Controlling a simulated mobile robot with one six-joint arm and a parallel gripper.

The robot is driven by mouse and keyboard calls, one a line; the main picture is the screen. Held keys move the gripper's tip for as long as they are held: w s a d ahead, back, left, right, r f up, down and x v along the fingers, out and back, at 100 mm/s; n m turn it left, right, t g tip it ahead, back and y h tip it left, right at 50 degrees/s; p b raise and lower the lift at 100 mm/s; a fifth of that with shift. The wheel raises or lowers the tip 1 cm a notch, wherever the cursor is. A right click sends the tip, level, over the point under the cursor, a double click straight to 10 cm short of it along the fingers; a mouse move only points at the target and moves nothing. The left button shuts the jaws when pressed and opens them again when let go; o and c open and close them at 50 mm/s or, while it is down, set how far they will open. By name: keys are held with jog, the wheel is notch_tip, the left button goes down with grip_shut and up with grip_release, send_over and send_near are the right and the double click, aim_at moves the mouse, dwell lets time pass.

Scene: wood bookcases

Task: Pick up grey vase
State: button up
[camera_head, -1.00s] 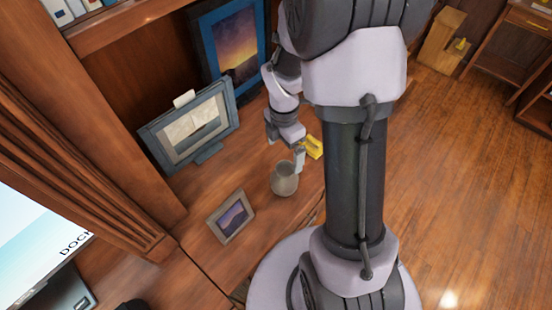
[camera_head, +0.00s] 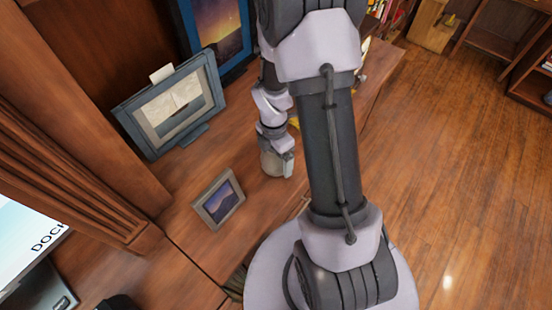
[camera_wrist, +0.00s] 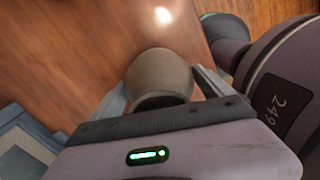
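The grey vase (camera_head: 272,163) is a small rounded vase standing on the wood desk top (camera_head: 190,190), behind the small photo frame. My gripper (camera_head: 277,143) is down at the vase and partly hides it in the head view. In the wrist view the vase (camera_wrist: 160,76) sits between the two spread fingers of my gripper (camera_wrist: 160,82), one finger on each side. The fingers look open around it; whether either one touches the vase is hard to tell.
A small photo frame (camera_head: 218,199) stands just in front of the vase. A larger blue-grey frame (camera_head: 173,108) and a tall blue frame (camera_head: 215,35) stand behind. A yellow object (camera_head: 294,122) is partly hidden by my arm. Open wood floor (camera_head: 450,170) lies to the right.

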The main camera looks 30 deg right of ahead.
jog(key=c, duration=1.5)
jog(key=shift+o, duration=0.2)
jog(key=shift+r, duration=0.25)
notch_tip(320, 180, up, 4)
jog(key=p, duration=0.2)
jog(key=shift+a+f+p, duration=0.1)
jog(key=shift+f+p, duration=0.1)
jog(key=shift+p, duration=0.1)
jog(key=s+a+p, duration=1.1)
jog(key=shift+s+r, duration=0.25)
jog(key=shift+r, duration=0.2)
